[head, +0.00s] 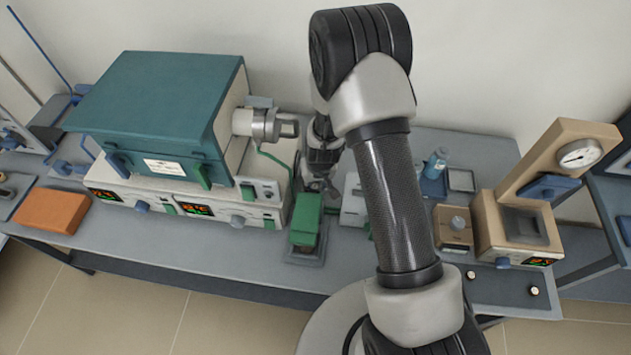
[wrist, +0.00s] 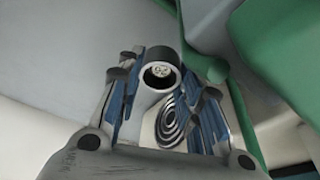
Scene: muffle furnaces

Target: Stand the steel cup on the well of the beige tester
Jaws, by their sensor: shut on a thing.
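The beige tester (head: 520,222) stands on the right of the bench, with an upright arm and a round dial. Its dark square well (head: 525,225) faces up and looks empty. My gripper (head: 322,180) is well left of it, behind the small green device and partly hidden by dark links. In the wrist view my gripper (wrist: 165,115) has its fingers on either side of a light grey, round-mouthed piece (wrist: 146,104) with a dark rim, which looks like the steel cup. It is shut on this piece. The cup cannot be made out clearly in the head view.
A teal-topped furnace (head: 155,100) stands left of my gripper. The small green device (head: 305,218) is just in front. A small beige block with a knob (head: 453,226), a blue bottle (head: 435,163) and a shallow tray (head: 461,180) lie near the tester.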

